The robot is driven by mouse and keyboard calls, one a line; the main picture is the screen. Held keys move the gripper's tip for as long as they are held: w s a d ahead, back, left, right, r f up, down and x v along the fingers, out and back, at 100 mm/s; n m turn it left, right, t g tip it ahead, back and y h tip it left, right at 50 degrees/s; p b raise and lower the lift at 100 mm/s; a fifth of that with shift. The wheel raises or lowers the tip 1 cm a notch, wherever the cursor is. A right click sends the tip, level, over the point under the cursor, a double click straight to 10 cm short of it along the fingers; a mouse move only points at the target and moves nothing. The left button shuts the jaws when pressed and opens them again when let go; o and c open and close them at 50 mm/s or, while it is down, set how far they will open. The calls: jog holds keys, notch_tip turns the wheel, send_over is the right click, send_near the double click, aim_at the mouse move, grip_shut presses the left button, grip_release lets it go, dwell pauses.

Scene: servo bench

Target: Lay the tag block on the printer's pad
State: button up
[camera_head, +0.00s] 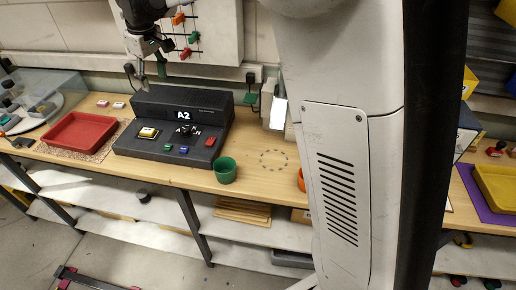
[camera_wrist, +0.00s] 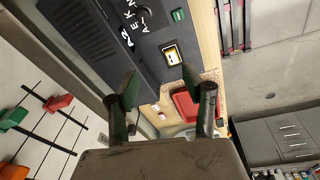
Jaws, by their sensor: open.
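The printer (camera_head: 200,105) is a dark console marked A2 on the wooden bench, and it also shows in the wrist view (camera_wrist: 85,45). A yellow block with a white top (camera_head: 148,132), which looks like the tag block, sits on the dark square pad at the printer's left end. The block shows in the wrist view (camera_wrist: 172,57), lying within the pad's frame; its exact seating is hard to tell. My gripper (camera_head: 146,70) is above and behind the printer's left end. In the wrist view, its fingers (camera_wrist: 163,88) are apart with nothing held between them, clear of the block.
A red tray (camera_head: 78,135) lies left of the printer, with two small white-and-red blocks (camera_head: 110,104) behind it. A green cup (camera_head: 225,170) stands in front at right. A wall panel (camera_head: 200,30) with coloured pieces is close behind my gripper. A dashed circle on the bench is empty.

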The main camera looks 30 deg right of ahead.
jog(key=s+d+r+m+t, duration=0.1)
jog(key=s+d+r+m, duration=0.1)
jog(key=s+d, duration=0.5)
jog(key=s+d+r+m+t, duration=0.1)
jog(key=s+d+r+m, duration=0.1)
jog(key=s, duration=0.8)
jog(key=s+d+f+m+t, duration=0.1)
jog(key=s+d+f, duration=0.2)
jog(key=s, duration=0.6)
jog(key=s+d+f+m+t, duration=0.2)
jog(key=s+d+f, duration=0.1)
jog(key=s, duration=0.6)
jog(key=shift+s+f+m, duration=0.2)
jog(key=shift+f+m, duration=0.1)
jog(key=shift+f, duration=0.6)
notch_tip(320, 180, down, 5)
jog(key=b, duration=0.5)
